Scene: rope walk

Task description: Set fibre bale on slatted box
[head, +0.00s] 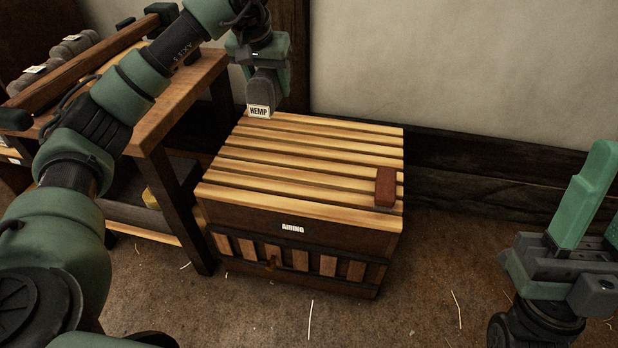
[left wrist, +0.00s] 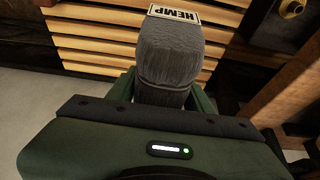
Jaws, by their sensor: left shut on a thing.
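The fibre bale (head: 264,90) is a grey, rounded bundle with a white HEMP label. My left gripper (head: 268,72) is shut on it and holds it at the back left corner of the slatted box (head: 300,165). In the left wrist view the bale (left wrist: 172,55) sits between the fingers, with pale slats behind it. I cannot tell whether its lower end touches the slats. The box has a pale slatted top and a dark front marked AIRING. My right gripper (head: 598,200) is at the right edge, partly cut off, with its fingers apart and nothing visible between them.
A red-brown block (head: 385,187) lies on the right side of the slatted top; the rest of the top is clear. A wooden bench (head: 180,100) with grey bundles (head: 68,48) stands close on the left. A wall is behind the box.

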